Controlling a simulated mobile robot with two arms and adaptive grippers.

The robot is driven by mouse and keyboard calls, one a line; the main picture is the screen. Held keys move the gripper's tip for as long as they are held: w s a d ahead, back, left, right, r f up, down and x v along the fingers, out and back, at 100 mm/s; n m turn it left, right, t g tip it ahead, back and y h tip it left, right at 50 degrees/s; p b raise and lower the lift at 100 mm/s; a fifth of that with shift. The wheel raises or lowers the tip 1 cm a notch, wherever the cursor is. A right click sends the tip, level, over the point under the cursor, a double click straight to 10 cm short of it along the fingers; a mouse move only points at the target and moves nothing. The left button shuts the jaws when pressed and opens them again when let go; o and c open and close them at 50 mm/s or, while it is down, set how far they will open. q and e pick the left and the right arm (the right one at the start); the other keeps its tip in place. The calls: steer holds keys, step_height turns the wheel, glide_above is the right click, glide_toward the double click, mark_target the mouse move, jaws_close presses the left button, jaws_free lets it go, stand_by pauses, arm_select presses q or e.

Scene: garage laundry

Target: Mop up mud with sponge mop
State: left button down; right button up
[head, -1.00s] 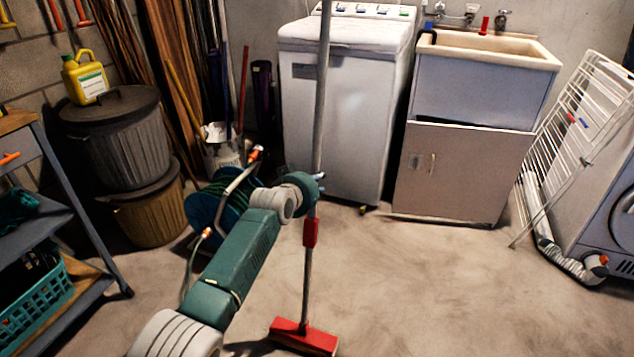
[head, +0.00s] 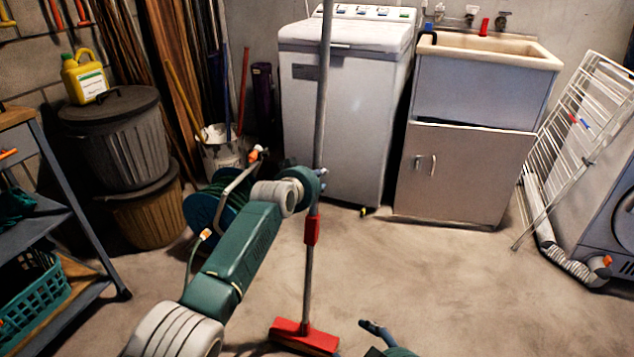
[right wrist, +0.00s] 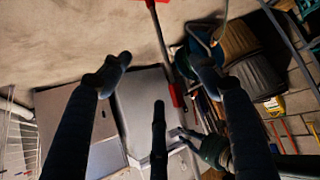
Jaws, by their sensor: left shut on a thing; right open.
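The sponge mop has a long grey pole (head: 322,100), a red sleeve (head: 312,230) and a red head (head: 304,337) low on the floor. My left gripper (head: 319,180) is shut on the pole, just above the red sleeve. The mop stands nearly upright. Part of my right gripper also shows at the bottom edge of the head view, apart from the mop. I cannot make out a distinct mud patch on the floor.
A white washing machine (head: 340,120) and a sink cabinet (head: 465,175) stand at the back. A drying rack (head: 570,140) leans at right. A hose reel (head: 205,210), bins (head: 120,145) and a shelf cart (head: 45,215) crowd the left. The middle floor is free.

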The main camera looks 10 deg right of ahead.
mark_target(317, 165)
arm_select(q)
steer(key=shift+r, duration=0.2)
